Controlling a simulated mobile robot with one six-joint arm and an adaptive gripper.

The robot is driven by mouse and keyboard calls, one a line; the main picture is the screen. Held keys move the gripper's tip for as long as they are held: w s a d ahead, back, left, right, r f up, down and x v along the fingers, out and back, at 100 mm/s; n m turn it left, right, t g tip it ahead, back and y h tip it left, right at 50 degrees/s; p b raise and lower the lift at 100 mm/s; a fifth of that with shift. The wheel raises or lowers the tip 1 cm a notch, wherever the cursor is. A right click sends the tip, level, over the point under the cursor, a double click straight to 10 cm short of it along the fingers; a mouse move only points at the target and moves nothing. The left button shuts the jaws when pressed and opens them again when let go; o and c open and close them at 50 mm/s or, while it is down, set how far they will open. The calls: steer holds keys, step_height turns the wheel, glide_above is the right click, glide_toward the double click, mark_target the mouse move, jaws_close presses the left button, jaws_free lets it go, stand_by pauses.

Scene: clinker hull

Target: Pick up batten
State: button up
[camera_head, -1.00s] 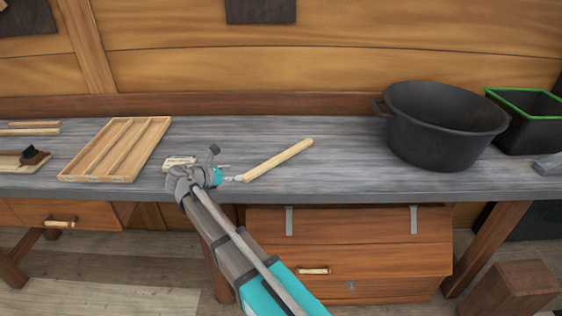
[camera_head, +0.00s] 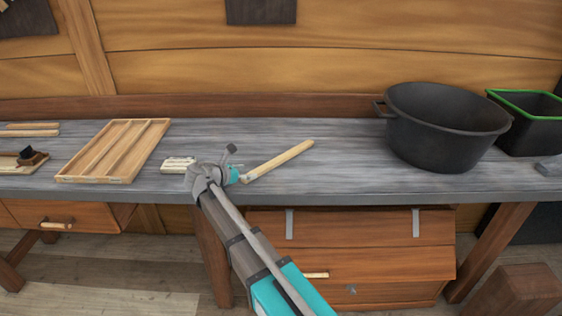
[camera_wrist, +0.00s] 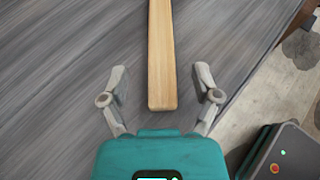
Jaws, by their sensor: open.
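The batten (camera_head: 279,160) is a plain pale wooden stick lying on the grey workbench, right of my arm, slanting up to the right. In the wrist view the batten (camera_wrist: 161,55) runs from the top edge down to a blunt near end between my fingers. My gripper (camera_wrist: 160,82) is open, with one finger on each side of the batten and a gap on both sides. In the head view my gripper (camera_head: 236,176) is at the batten's near end, partly hidden by my wrist.
A slotted wooden tray (camera_head: 118,150) and a small pale block (camera_head: 178,163) are to the left. A black pot (camera_head: 440,130) and a green-rimmed black bin (camera_head: 530,122) stand at the right. The bench (camera_head: 340,180) is clear between batten and pot.

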mark_target(256, 171)
steer(key=shift+b+x, duration=0.8)
steer(key=shift+x, duration=1.45)
steer(key=shift+s+f, duration=0.1)
jaws_close()
